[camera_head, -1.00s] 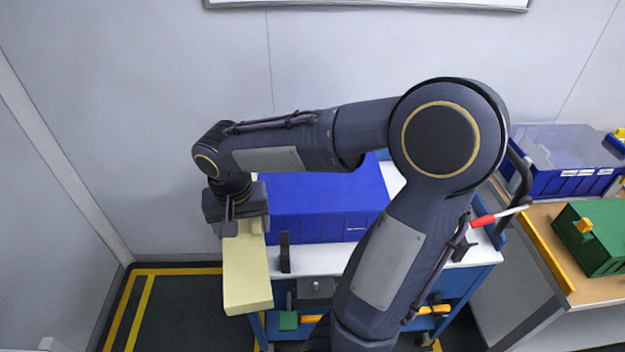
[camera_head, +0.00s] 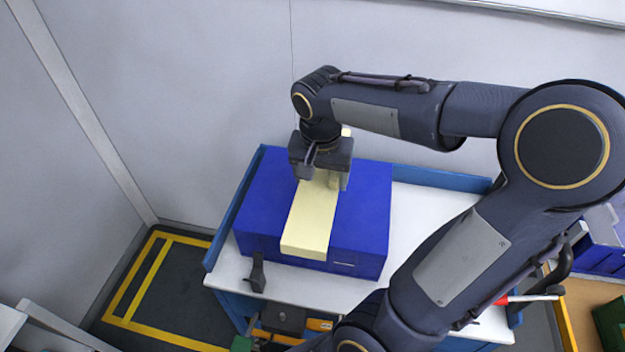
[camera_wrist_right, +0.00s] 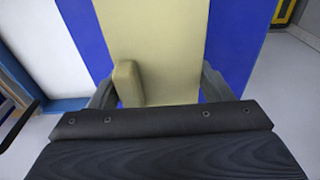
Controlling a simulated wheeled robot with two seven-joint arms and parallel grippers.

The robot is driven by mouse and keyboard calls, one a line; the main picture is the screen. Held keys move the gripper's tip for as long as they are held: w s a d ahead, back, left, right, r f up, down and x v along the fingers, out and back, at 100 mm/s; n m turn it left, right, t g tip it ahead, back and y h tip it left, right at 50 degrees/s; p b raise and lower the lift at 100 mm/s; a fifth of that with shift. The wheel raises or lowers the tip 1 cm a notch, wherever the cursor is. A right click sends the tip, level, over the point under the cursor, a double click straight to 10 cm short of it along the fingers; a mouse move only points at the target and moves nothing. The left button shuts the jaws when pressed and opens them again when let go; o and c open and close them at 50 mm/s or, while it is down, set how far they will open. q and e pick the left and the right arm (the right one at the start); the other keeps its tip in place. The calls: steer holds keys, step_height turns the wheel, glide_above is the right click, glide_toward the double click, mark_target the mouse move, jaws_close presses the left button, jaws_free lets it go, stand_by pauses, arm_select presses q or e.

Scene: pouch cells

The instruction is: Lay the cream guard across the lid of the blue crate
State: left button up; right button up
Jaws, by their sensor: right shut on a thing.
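The cream guard (camera_head: 310,220) is a long flat bar over the lid of the blue crate (camera_head: 262,200), running from back to front. Its near end reaches the crate's front edge. My right gripper (camera_head: 322,179) is shut on the guard near its far part, above the lid. In the right wrist view the guard (camera_wrist_right: 165,40) has a small raised block beside one finger, and the blue lid (camera_wrist_right: 236,40) shows on both sides. I cannot tell whether the guard touches the lid. My left gripper is not in view.
The crate stands on a white-topped cart (camera_head: 420,210) with a blue rim. A dark upright piece (camera_head: 258,272) stands in front of the crate. My right arm covers much of the cart's right side. A bench edge with a green box (camera_head: 610,322) is at far right.

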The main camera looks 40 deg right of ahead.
steer(key=w+d+f, duration=0.1)
steer(key=w+f, duration=0.1)
steer(key=w+d+f+p, duration=0.1)
steer(key=w+f, duration=0.2)
steer(key=w+d+f, duration=0.1)
steer(key=w+f, duration=0.1)
steer(key=w, duration=0.1)
steer(key=shift+w+d+f, duration=0.1)
steer(key=shift+f, duration=0.1)
steer(key=f, duration=0.3)
steer(key=shift+w+f, duration=0.2)
steer(key=shift+f, duration=0.05)
